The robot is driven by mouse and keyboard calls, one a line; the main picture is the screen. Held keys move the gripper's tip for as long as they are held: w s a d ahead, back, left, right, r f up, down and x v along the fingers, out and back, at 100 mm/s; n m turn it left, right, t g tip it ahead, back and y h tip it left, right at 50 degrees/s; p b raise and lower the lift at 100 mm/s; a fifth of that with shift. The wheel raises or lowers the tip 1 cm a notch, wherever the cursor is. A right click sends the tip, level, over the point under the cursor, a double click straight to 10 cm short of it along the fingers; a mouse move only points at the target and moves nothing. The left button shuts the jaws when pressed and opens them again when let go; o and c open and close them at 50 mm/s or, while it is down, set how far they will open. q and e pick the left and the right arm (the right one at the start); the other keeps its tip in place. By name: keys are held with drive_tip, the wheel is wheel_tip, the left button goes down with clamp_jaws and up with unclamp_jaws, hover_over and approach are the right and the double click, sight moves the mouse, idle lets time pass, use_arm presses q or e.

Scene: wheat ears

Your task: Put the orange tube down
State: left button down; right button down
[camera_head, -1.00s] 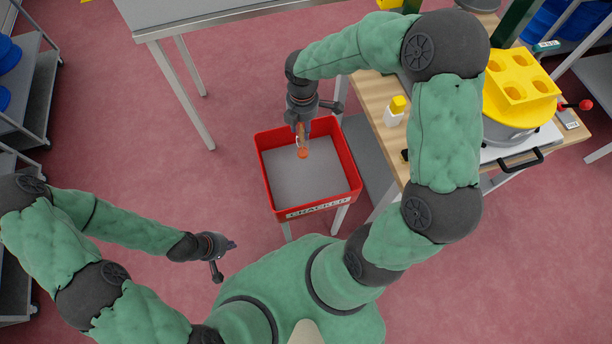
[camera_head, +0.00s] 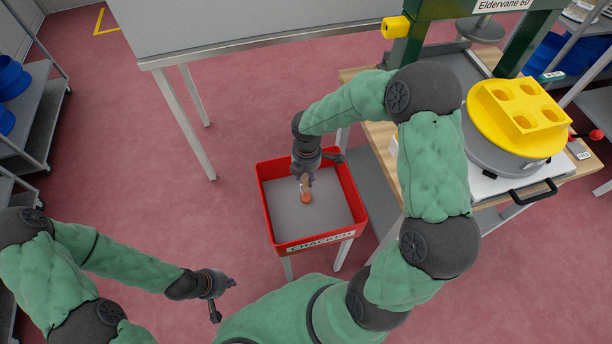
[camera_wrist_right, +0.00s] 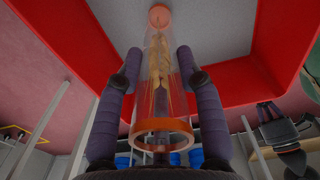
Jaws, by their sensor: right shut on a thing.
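The orange tube (camera_head: 305,190) is a clear tube with orange ends, and a wheat ear shows inside it in the right wrist view (camera_wrist_right: 158,80). My right gripper (camera_head: 304,177) is shut on the tube. In the right wrist view its two fingers (camera_wrist_right: 159,75) stand on either side of the tube. The tube points down over the red bin (camera_head: 268,212), which is labelled CRACKED and has a grey floor. I cannot tell whether the tube's lower end touches that floor. My left gripper (camera_head: 228,284) is at the lower left, away from the bin; its jaws are too small to read.
A wooden bench (camera_head: 377,138) right of the bin carries a grey drum with a yellow block (camera_head: 520,105) on top. A grey table (camera_head: 260,30) stands behind. Shelves (camera_head: 40,100) stand at the left. The bin floor around the tube looks clear.

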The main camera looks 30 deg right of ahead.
drive_tip(key=c, duration=0.8)
unclamp_jaws()
wheel_tip(320, 180, up, 12)
drive_tip(key=p, duration=0.4)
drive_tip(key=shift+d+r+p, duration=0.1)
drive_tip(key=shift+r+p, duration=0.05)
drive_tip(key=shift+p, duration=0.15)
